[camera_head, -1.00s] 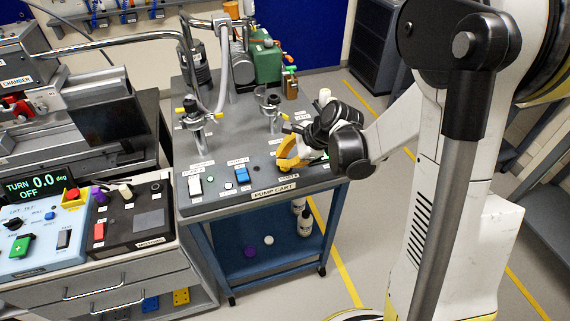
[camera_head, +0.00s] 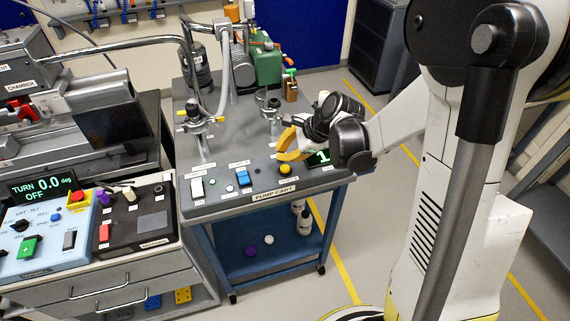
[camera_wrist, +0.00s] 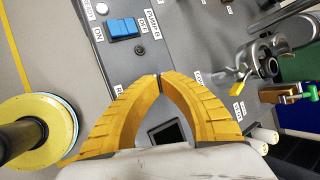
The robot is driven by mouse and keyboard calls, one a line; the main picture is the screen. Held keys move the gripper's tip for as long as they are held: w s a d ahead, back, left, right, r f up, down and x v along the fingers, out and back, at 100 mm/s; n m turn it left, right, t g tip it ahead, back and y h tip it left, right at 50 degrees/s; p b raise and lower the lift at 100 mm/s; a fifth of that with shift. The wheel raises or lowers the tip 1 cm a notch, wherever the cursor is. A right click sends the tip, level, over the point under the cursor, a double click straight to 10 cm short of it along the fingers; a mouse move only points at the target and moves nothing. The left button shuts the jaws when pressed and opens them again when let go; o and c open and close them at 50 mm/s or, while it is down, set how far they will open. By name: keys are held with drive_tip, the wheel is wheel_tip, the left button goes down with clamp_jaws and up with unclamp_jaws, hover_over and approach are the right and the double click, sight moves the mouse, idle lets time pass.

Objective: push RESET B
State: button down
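A round amber button (camera_head: 285,168) sits near the front edge of the pump cart's top (camera_head: 225,140), with a small label in front of it that is too small to read in the head view. My gripper (camera_head: 280,156) has curved yellow fingers and is just behind and above this button, apart from it as far as I can tell. In the wrist view my gripper (camera_wrist: 159,77) has its fingertips together with nothing between them. There a label starting with R (camera_wrist: 118,90) is partly covered by the left finger, and the button is hidden.
A blue rocker switch (camera_head: 242,177), a white switch (camera_head: 197,187) and a small dark knob (camera_head: 257,171) lie left of the button. A lit green display (camera_head: 319,158) is at the right. Valves (camera_head: 272,105) and a green pump (camera_head: 266,66) stand behind.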

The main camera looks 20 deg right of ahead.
drive_tip(key=shift+r+p, duration=0.8)
drive_tip(key=shift+r, duration=0.65)
